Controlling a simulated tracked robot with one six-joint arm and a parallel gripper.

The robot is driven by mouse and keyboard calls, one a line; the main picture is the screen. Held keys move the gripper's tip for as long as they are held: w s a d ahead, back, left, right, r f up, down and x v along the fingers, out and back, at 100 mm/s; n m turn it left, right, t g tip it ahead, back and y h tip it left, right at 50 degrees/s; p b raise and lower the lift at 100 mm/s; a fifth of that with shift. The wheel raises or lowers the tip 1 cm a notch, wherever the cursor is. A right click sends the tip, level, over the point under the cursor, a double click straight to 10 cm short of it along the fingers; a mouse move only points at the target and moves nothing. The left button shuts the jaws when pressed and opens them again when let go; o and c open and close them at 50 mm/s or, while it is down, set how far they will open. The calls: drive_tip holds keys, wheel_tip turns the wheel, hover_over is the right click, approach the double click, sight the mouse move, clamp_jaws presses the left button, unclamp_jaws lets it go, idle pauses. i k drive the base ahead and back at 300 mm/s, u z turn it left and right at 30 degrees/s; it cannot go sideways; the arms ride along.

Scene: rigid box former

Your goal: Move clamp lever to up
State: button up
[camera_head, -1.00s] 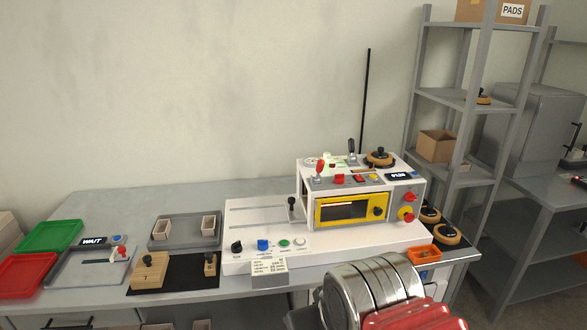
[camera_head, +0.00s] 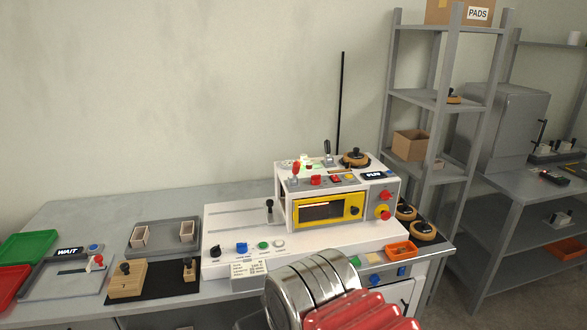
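The box former (camera_head: 240,260) is a white machine on the grey bench, with a raised housing and a yellow-framed window (camera_head: 328,210). Several levers show: a red-handled one (camera_head: 295,168) and a black-handled one (camera_head: 327,150) on top of the housing, and a black-knobbed one (camera_head: 269,206) by the housing's left side. All three look about upright. No readable label tells which is the clamp lever. My silver and red arm part fills the bottom centre, in front of the machine. My gripper's fingers are not in view.
A tray with a red-knobbed lever (camera_head: 98,261) and a "WAIT" display (camera_head: 69,252) lies left. Wooden blocks sit on a black mat (camera_head: 160,285). An orange bin (camera_head: 401,250) is at the machine's right. Grey shelving (camera_head: 437,98) stands behind right.

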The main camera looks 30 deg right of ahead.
sight(296, 165)
drive_tip(key=z, duration=0.05)
drive_tip(key=i, duration=1)
drive_tip(key=u, duration=0.05)
